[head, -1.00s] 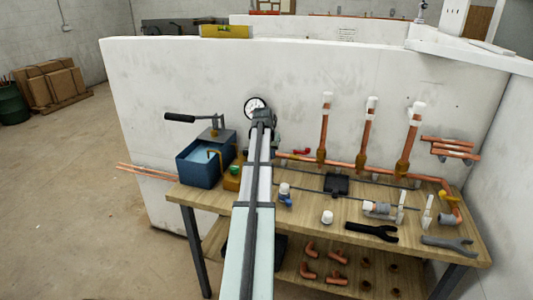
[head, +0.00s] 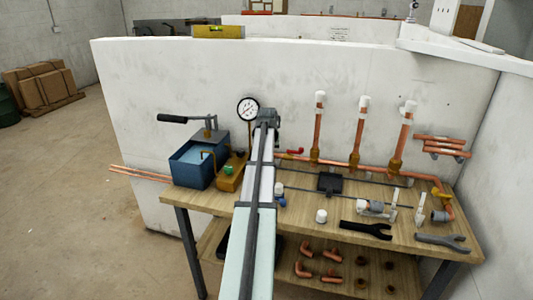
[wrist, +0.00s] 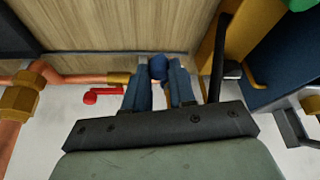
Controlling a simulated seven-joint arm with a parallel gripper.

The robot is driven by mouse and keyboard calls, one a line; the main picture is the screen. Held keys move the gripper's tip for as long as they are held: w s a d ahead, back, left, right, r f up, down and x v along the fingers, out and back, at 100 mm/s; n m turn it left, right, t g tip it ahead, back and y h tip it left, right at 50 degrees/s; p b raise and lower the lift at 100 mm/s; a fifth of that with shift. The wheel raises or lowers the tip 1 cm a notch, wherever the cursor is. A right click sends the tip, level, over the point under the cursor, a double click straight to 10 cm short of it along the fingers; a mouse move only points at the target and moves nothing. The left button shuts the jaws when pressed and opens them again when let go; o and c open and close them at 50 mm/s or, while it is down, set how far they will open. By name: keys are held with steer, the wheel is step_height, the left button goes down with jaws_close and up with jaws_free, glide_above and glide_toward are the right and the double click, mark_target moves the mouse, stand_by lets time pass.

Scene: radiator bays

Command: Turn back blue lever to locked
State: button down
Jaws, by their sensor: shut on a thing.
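The blue lever (wrist: 158,66) shows in the wrist view as a rounded blue end between my two fingertips, at the near end of a copper pipe. My gripper (wrist: 159,78) is shut on it, one finger on each side. The lever's full length and its angle are hidden by the fingers. In the head view my gripper (head: 267,118) is at the back of the bench, just right of the pressure gauge (head: 248,109). My own arm hides the blue lever there.
A red lever (wrist: 102,96) sits on the same pipe run, close beside my gripper. A blue water tank (head: 190,163) with a pump handle and a brass block (head: 230,178) stand to the left. Upright copper pipes (head: 357,140) rise to the right. Loose fittings and wrenches lie in front.

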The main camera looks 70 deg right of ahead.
steer(key=shift+d, duration=0.1)
steer(key=c, duration=0.9)
jaws_free()
steer(key=shift+c, duration=0.2)
steer(key=v, duration=1.4)
steer(key=shift+f, duration=0.1)
